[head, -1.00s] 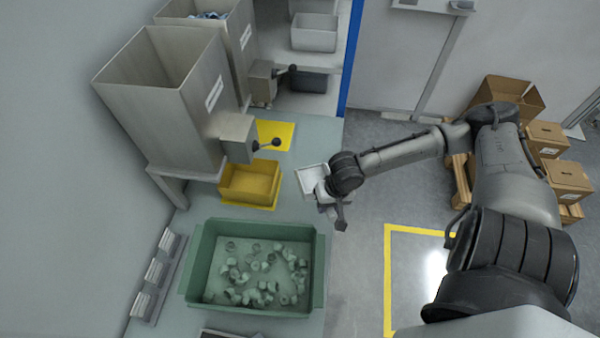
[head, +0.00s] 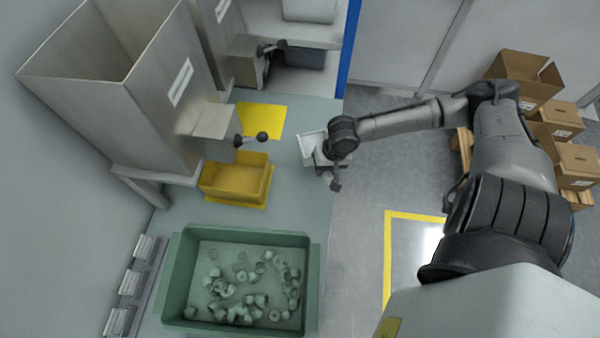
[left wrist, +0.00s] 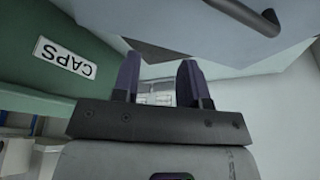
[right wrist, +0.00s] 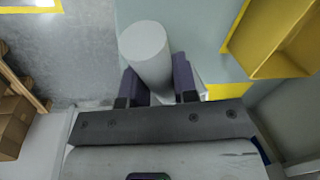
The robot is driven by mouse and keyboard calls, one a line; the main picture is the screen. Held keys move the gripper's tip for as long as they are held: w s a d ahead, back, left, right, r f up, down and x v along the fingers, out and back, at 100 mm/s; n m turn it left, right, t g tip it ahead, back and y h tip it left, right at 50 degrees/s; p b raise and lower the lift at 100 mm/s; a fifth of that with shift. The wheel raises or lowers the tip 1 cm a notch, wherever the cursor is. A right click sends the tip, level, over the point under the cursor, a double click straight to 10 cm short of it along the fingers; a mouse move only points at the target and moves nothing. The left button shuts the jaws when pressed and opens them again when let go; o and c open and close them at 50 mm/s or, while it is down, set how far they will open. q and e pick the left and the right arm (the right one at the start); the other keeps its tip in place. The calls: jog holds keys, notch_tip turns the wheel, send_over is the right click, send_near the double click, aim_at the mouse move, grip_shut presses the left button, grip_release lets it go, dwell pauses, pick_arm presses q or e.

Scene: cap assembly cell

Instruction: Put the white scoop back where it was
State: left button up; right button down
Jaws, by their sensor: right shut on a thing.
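The white scoop (head: 312,148) shows in the head view by the right edge of the bench, level with the gap between the two yellow areas. My right gripper (head: 335,180) is shut on it. In the right wrist view a pale cylinder, apparently the scoop's handle (right wrist: 146,52), stands between the fingers of my right gripper (right wrist: 160,88). The scoop's bowl is mostly hidden there. My left gripper (left wrist: 158,80) shows only in the left wrist view; its fingers are apart with nothing between them.
A green bin (head: 312,285) of white caps stands at the front of the bench. A yellow tray (head: 237,178) sits behind it, and a bare yellow mat (head: 262,120) lies farther back. Steel hoppers (head: 135,90) with levers stand at left. Cardboard boxes (head: 525,75) are at right.

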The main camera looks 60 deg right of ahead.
pick_arm(q)
notch_tip(320, 180, down, 2)
jog(key=shift+f+b, duration=0.1)
jog(key=shift+b, duration=0.75)
jog(key=shift+d, duration=0.2)
jog(key=shift+f+b, duration=0.6)
jog(key=shift+b, duration=0.05)
pick_arm(e)
jog(key=w+f, duration=0.2)
jog(key=w+a+f, duration=0.1)
jog(key=w+f, duration=0.4)
jog(key=f, duration=0.1)
jog(key=shift+w+a+f, duration=0.25)
pick_arm(q)
jog(key=shift+a, duration=0.1)
jog(key=shift+r, duration=0.1)
pick_arm(e)
jog(key=c, duration=0.9)
grip_release()
pick_arm(q)
notch_tip(320, 180, up, 3)
jog(key=p, duration=0.3)
jog(key=shift+f, duration=0.2)
pick_arm(e)
jog(key=r, duration=0.4)
jog(key=s+d+r, duration=0.1)
jog(key=r, duration=0.7)
jog(key=shift+s+d, duration=0.3)
jog(key=shift+d, duration=0.05)
